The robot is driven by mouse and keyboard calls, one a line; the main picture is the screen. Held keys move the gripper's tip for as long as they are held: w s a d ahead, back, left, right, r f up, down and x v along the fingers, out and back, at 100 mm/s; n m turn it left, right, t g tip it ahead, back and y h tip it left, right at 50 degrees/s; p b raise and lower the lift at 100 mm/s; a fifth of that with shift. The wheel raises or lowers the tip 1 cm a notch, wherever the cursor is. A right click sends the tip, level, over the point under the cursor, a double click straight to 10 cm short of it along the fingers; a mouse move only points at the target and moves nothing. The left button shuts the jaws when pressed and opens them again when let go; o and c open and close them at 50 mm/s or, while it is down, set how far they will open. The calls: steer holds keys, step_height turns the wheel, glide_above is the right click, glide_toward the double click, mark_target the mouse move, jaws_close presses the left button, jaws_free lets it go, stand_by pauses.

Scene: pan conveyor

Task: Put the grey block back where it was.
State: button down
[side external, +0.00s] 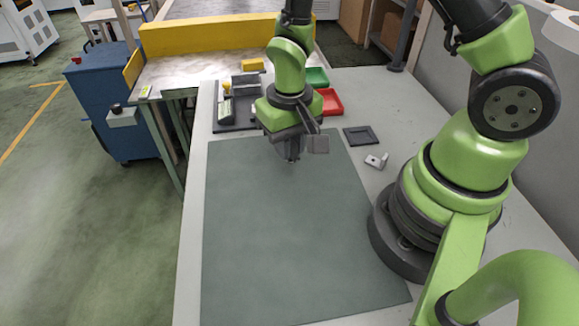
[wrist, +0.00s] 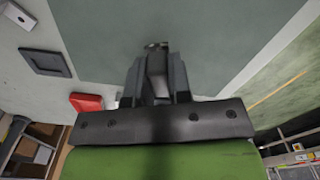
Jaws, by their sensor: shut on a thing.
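My gripper (side external: 293,158) points down over the far part of the green-grey mat (side external: 270,230). In the wrist view my gripper (wrist: 157,70) is shut on a small grey thing that looks like the grey block (wrist: 157,62), mostly hidden between the fingers. In the side view the held thing is too small and too covered to make out. I cannot tell whether it touches the mat. No frame shows where the block was before.
A dark compartment tray (side external: 232,127) stands behind my gripper, with a yellow block (side external: 252,64) beyond. A green tray (side external: 316,77), a red tray (side external: 331,101), a dark square frame (side external: 361,136) and a metal bracket (side external: 377,160) lie to the right. The near mat is clear.

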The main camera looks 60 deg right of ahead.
mark_target(289, 177)
steer(key=shift+f, duration=2.85)
steer(key=shift+f, duration=0.1)
steer(key=c, duration=1.1)
jaws_free()
steer(key=shift+o, duration=0.2)
step_height(289, 177, up, 13)
steer(key=shift+f, duration=0.15)
steer(key=s+r+t+y, duration=0.1)
steer(key=s+r+t, duration=0.2)
steer(key=r, duration=0.6)
steer(key=s+r+t+y, duration=0.1)
steer(key=s+r+t, duration=0.3)
steer(key=s+r, duration=0.4)
steer(key=shift+r, duration=0.35)
